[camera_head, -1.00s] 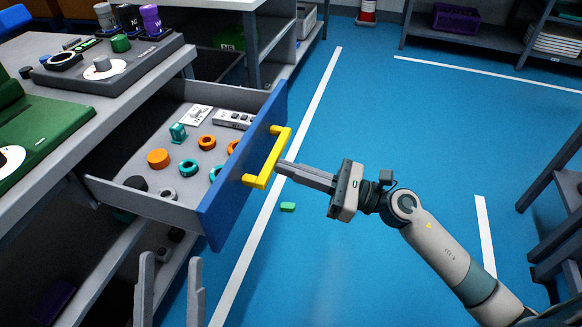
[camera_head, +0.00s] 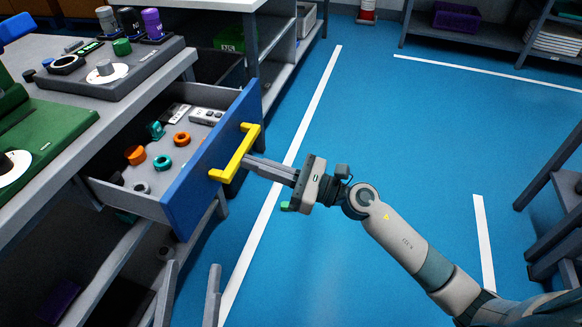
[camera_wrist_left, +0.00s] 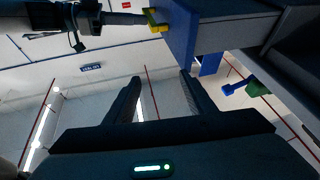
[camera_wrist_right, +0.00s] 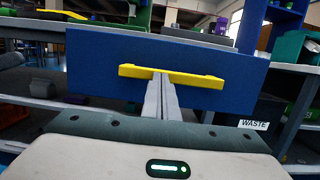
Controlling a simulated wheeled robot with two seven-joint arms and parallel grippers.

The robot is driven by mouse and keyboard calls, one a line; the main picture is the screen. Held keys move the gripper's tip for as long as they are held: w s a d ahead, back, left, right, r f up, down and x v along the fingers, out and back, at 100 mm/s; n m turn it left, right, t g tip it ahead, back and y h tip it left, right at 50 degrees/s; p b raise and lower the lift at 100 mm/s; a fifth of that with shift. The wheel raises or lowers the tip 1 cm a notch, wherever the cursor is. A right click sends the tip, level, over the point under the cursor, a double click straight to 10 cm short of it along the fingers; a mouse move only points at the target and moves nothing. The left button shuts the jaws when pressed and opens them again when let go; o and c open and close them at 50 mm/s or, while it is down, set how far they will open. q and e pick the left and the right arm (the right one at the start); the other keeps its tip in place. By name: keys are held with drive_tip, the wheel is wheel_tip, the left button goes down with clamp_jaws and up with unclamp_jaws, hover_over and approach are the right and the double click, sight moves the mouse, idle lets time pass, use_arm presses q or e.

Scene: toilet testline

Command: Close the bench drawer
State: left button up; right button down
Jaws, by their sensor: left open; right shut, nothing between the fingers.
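The bench drawer has a blue front (camera_head: 205,165) and a yellow handle (camera_head: 236,155). It stands partly open from the grey bench. My right gripper (camera_head: 250,161) is shut and empty, its fingertips at the yellow handle. In the right wrist view the shut fingers (camera_wrist_right: 162,76) meet the middle of the handle (camera_wrist_right: 172,73), in front of the blue front (camera_wrist_right: 110,62). My left gripper (camera_head: 190,290) is open and empty, low at the bottom of the head view. In the left wrist view its fingers (camera_wrist_left: 160,95) are spread, with the drawer front (camera_wrist_left: 180,35) above.
Several orange and teal rings (camera_head: 162,161) lie in the drawer. The bench top (camera_head: 110,100) carries a grey device and a green one. A small green block (camera_head: 287,207) lies on the blue floor, partly hidden by my right gripper. Open floor (camera_head: 330,130) lies right of the drawer.

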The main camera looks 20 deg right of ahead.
sight(223, 158)
drive_tip(key=x, duration=0.3)
drive_tip(key=f+x, duration=0.1)
drive_tip(key=x, duration=0.5)
drive_tip(key=shift+w+a+f+p, duration=0.25)
drive_tip(key=shift+w+a+p, duration=0.1)
drive_tip(key=shift+a, duration=0.1)
drive_tip(key=x, duration=0.4)
drive_tip(key=shift+w+a+f, duration=0.15)
drive_tip(key=shift+a+f, duration=0.1)
drive_tip(key=shift+f, duration=0.2)
drive_tip(key=x, duration=0.3)
drive_tip(key=f+b+x, duration=0.1)
drive_tip(key=x, duration=0.1)
drive_tip(key=shift+w+a, duration=0.3)
drive_tip(key=shift+a, duration=0.1)
drive_tip(key=shift+w+a, duration=0.15)
drive_tip(key=shift+a, duration=0.15)
drive_tip(key=shift+w+r, duration=0.1)
use_arm(q)
drive_tip(key=shift+s+d+r, duration=0.1)
drive_tip(key=shift+s+r, duration=0.2)
drive_tip(key=shift+r, duration=0.25)
use_arm(e)
drive_tip(key=shift+r, duration=0.1)
drive_tip(key=shift+r, duration=0.1)
use_arm(q)
drive_tip(key=shift+s+t+b, duration=0.1)
drive_tip(key=shift+t+b, duration=0.2)
